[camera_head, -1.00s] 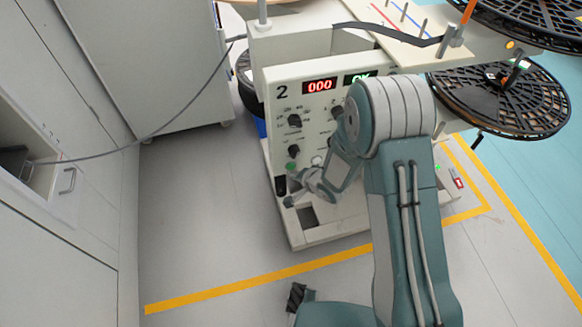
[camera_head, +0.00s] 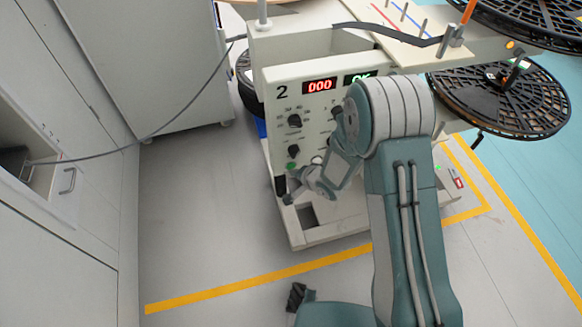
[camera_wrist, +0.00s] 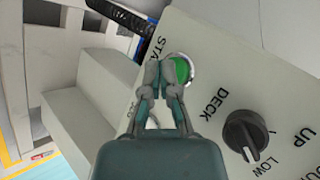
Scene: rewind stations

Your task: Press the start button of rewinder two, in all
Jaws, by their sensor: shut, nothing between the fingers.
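Rewinder two (camera_head: 330,130) is a cream machine with a "2", a red "000" display and a green "OK" display. Its green start button (camera_head: 291,165) is low on the panel's left side. In the wrist view the round green button (camera_wrist: 181,69) has a pale ring, with a partly hidden "STA..." label beside it. My gripper (camera_wrist: 166,70) is shut and empty, its fingertips over the button's left part. I cannot tell whether they touch it. In the head view my gripper (camera_head: 291,192) is low at the panel's left edge, just below the button.
A black "DECK" knob (camera_wrist: 245,135) is right of the button in the wrist view. More knobs (camera_head: 294,121) sit above it on the panel. Black reels (camera_head: 505,97) jut out at the right. A grey cabinet (camera_head: 150,60) stands left, with clear floor before it.

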